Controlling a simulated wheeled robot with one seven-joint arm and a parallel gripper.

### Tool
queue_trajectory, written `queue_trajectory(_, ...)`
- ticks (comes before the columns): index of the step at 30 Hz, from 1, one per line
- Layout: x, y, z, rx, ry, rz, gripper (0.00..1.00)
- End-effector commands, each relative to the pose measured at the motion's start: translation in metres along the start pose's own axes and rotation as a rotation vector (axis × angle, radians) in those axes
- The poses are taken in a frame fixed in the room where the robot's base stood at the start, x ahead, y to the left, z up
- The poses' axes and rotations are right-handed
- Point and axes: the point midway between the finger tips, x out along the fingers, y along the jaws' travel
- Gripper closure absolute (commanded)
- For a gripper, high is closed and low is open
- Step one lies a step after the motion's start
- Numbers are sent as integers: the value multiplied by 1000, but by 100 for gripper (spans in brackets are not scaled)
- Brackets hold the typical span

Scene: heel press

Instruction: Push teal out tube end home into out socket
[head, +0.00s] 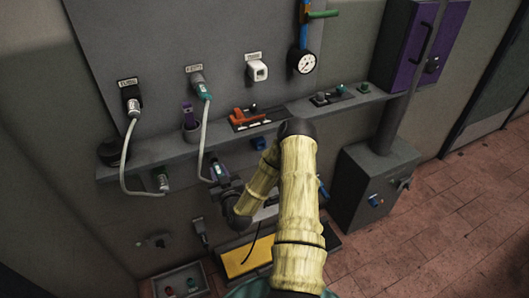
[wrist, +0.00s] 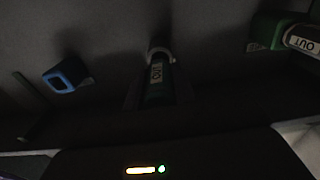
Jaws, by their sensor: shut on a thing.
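In the head view, a pale tube (head: 204,130) hangs from a teal end (head: 204,92) plugged in the wall panel. It runs down to my gripper (head: 222,185), below the shelf. In the dark wrist view, a teal tube end (wrist: 157,90) labelled OUT stands in the middle, between my shut fingers. A pale ring (wrist: 159,52) shows at its far end; I cannot tell how deep the end sits. My arm hides part of the area in the head view.
A blue socket (wrist: 65,75) is at the left in the wrist view. In the head view, a shelf (head: 160,152) runs along the wall above my gripper. A second tube (head: 124,165) loops at the left. A yellow tray (head: 240,258) and grey bin (head: 180,278) stand below.

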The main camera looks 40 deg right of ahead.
Motion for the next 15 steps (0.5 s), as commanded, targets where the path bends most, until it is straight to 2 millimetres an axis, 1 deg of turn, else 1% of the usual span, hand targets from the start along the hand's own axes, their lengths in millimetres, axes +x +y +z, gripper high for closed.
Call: queue_trajectory(15, 9, 0, 0, 0, 1, 0, 100)
